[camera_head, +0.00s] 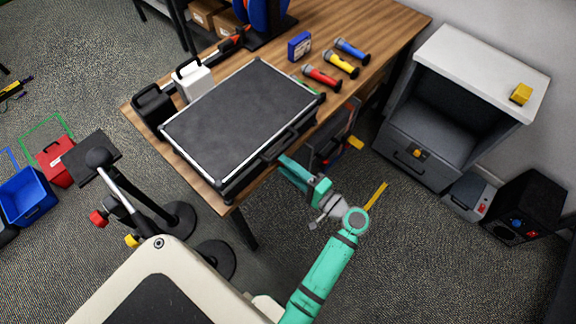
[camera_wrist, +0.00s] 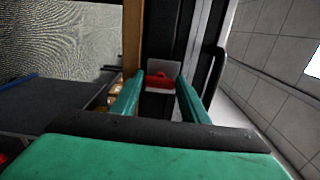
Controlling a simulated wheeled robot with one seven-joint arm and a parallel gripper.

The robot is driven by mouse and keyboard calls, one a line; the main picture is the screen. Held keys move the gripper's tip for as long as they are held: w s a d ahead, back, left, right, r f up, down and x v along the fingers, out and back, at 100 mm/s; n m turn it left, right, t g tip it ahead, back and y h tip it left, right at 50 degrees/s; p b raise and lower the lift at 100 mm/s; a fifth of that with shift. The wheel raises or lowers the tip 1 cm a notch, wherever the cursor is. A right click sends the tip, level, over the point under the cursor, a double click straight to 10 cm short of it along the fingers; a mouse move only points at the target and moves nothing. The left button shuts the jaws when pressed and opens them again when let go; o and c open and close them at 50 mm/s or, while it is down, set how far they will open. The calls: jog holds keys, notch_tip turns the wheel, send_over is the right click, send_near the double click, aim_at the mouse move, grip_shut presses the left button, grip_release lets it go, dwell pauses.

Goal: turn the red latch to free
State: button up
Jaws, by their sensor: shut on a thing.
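A large black case (camera_head: 240,103) with silver edges lies closed on the wooden table. The red latch (camera_wrist: 161,81) sits on a pale plate on the case's front side and shows in the wrist view between my fingertips. In the head view the latch is hidden by my gripper (camera_head: 284,162), which reaches the front side of the case just below its handle (camera_head: 281,146). In the wrist view my gripper (camera_wrist: 161,85) has one finger on each side of the latch and is shut on it. The latch's exact angle is hard to tell.
A grey cabinet (camera_head: 440,110) stands right of my arm.

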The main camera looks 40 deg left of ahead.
jog(key=shift+n, duration=0.3)
jog(key=o, duration=1.1)
jog(key=shift+c, duration=0.2)
jog(key=d, duration=1.1)
jog(key=shift+s, duration=0.45)
jog(key=shift+w, duration=0.1)
